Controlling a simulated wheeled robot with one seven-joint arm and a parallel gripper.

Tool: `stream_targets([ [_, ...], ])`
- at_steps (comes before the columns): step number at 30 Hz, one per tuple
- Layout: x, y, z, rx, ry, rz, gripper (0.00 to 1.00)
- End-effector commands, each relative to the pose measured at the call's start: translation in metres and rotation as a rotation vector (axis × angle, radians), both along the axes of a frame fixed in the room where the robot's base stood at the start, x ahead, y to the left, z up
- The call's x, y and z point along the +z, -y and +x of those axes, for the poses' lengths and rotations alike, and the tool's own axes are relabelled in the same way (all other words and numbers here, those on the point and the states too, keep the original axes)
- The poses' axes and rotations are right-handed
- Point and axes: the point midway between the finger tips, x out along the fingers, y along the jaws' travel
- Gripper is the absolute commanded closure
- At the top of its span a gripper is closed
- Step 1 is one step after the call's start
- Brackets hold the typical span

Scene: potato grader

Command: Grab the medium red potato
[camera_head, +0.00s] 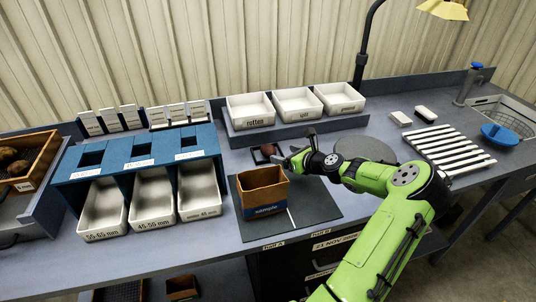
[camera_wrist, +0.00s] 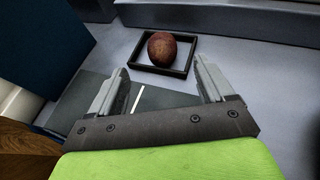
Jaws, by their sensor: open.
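A reddish-brown potato (camera_wrist: 162,46) sits in a small black square frame (camera_wrist: 176,71) on the bench, in the upper middle of the wrist view. In the head view the potato (camera_head: 268,149) shows small, behind the cardboard box and partly beside my gripper. My gripper (camera_wrist: 163,86) is open and empty, its two fingers spread apart. In the head view my gripper (camera_head: 287,163) is just right of the black frame, above the bench.
A brown cardboard box (camera_head: 262,190) stands on a dark mat (camera_head: 312,208) close to my gripper. White labelled bins (camera_head: 298,103) stand on a raised shelf behind. A blue sizing rack (camera_head: 137,158) with white trays is at left. A grey round plate (camera_head: 366,148) lies behind my arm.

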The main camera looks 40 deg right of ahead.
Motion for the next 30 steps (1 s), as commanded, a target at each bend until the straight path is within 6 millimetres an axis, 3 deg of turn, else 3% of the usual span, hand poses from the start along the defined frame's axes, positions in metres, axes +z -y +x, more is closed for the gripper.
stream_targets([
  [13,-0.029,0.008,0.068,0.002,-0.001,0.000,0.19],
  [21,-0.031,0.009,0.075,0.000,-0.002,-0.001,0.19],
  [23,-0.031,0.009,0.075,0.000,-0.002,-0.001,0.25],
  [30,-0.031,0.009,0.075,0.000,-0.002,-0.001,0.62],
])
